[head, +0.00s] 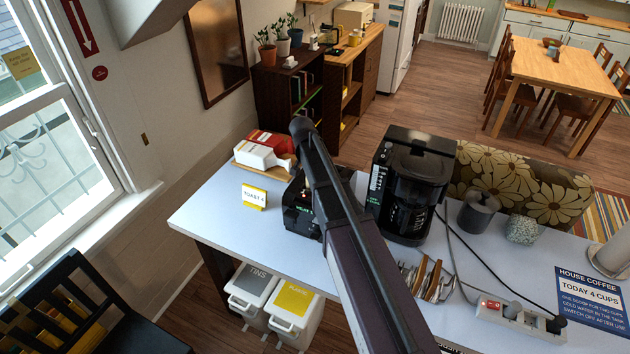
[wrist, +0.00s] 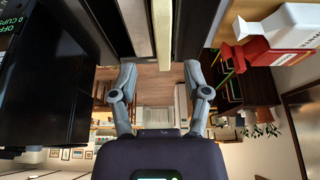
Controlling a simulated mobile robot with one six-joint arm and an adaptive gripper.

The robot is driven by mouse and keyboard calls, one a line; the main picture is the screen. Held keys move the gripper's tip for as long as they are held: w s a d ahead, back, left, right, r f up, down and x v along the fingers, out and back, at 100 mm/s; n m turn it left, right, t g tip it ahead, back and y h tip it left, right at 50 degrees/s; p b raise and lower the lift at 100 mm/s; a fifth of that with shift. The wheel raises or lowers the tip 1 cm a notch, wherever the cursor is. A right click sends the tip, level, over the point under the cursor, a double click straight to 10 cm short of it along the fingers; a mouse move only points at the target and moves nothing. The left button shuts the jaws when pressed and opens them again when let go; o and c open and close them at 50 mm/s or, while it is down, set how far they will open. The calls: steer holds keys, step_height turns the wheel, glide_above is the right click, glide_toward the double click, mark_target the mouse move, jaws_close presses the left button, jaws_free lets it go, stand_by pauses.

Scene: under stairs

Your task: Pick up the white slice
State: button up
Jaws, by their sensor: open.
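In the wrist view two upright slices show edge-on between dark walls, apparently in the slots of the black toaster: a pale whitish slice (wrist: 136,27) and, right of it, a narrower yellowish-tan one (wrist: 162,34). My gripper (wrist: 158,68) is open, its fingertips apart, with nothing held between them. The slices' ends lie beyond the fingertips in the picture, roughly between them; I cannot tell the distance. In the head view the black toaster (head: 300,215) stands on the white counter, partly hidden behind my arm. The slices and gripper cannot be made out there.
A black coffee maker (head: 412,185) stands right of the toaster; it fills the left of the wrist view. A red and white packet (head: 262,152) lies on a board behind left. A yellow-and-white card (head: 254,197) stands left. Cutlery (head: 428,280) and a power strip (head: 515,315) lie right.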

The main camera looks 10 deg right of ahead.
steer(key=shift+f, duration=0.15)
steer(key=f+b, duration=0.3)
steer(key=shift+w+f+b, duration=0.15)
steer(key=shift+w+b, duration=0.1)
steer(key=shift+b, duration=0.05)
steer(key=shift+b+x, duration=0.8)
steer(key=shift+x, duration=0.1)
jaws_close()
